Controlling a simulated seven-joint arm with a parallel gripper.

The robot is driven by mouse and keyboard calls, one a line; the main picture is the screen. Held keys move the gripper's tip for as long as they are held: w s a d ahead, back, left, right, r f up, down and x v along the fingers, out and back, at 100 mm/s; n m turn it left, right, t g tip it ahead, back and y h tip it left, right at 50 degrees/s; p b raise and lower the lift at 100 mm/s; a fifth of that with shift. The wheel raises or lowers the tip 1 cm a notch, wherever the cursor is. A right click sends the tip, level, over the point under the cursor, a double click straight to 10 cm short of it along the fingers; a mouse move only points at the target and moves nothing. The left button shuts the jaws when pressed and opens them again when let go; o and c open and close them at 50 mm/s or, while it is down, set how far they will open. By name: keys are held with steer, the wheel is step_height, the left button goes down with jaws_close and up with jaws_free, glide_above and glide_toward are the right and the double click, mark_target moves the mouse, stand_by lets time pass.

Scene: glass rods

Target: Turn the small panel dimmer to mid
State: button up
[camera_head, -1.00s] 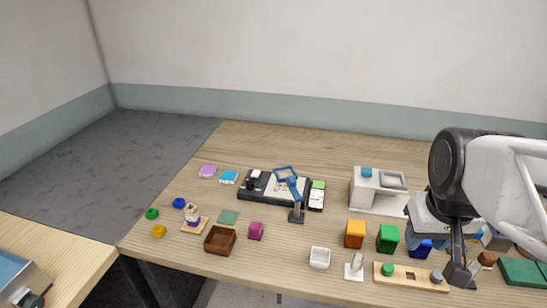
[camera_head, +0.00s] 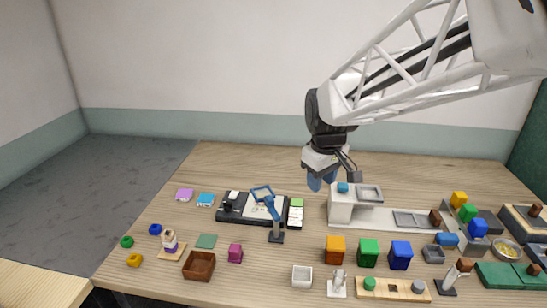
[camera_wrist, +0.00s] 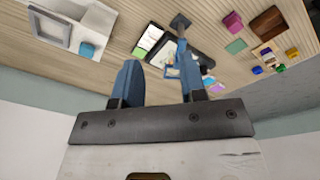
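No part is clearly recognisable as the small panel dimmer. A black panel (camera_head: 236,207) lies at the centre left of the table with a small white block and a dark part on it; it also shows in the wrist view (camera_wrist: 208,62), partly hidden. A narrow white and green panel (camera_head: 296,213) stands at its right end, also in the wrist view (camera_wrist: 149,41). A white unit (camera_head: 342,207) with a blue knob-like part (camera_head: 343,187) is right of them. My gripper (camera_head: 322,182) is above and behind this unit, touching nothing visible. In the wrist view its blue fingers (camera_wrist: 160,75) are apart and empty.
A blue lamp-like stand (camera_head: 274,215) rises in front of the black panel. More blocks and trays crowd the right. The table's back strip is clear.

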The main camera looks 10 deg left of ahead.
steer(key=w+a+f+n, duration=0.45)
steer(key=w+a, duration=0.55)
steer(key=a, duration=0.3)
steer(key=n+g, duration=0.1)
steer(key=n, duration=0.4)
glide_above(227, 202)
step_height(227, 202, down, 10)
steer(key=shift+w+f, duration=0.1)
steer(key=shift+f, duration=0.05)
steer(key=shift+f, duration=0.1)
steer(key=shift+f, duration=3.8)
jaws_close()
